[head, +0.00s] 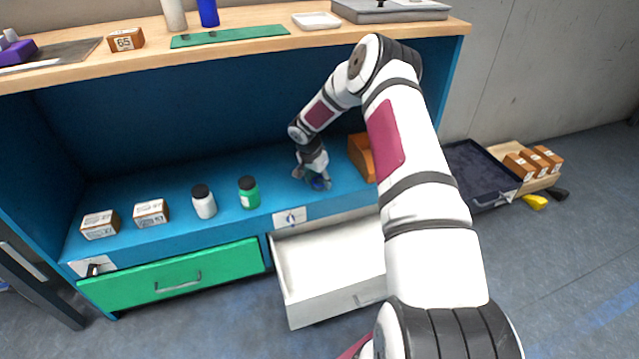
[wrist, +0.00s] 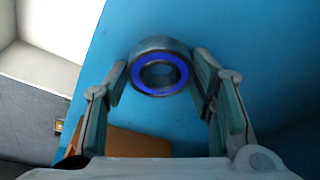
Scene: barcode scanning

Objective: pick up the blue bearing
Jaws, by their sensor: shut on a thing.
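The blue bearing (wrist: 160,86) is a grey metal ring with a blue inner face. It sits between the two fingers of my gripper (wrist: 160,82) in the wrist view, with a finger against each side. In the head view my gripper (head: 312,180) is low over the blue shelf (head: 240,168), and a small patch of blue of the bearing (head: 319,185) shows at its tips. Whether the bearing touches the shelf or is slightly above it I cannot tell.
A green bottle (head: 249,193), a white bottle (head: 204,202) and small boxes (head: 151,213) stand left on the shelf. An orange-brown box (head: 360,156) is close right of my gripper. A white drawer (head: 330,262) is open below. The wooden upper shelf (head: 240,50) overhangs.

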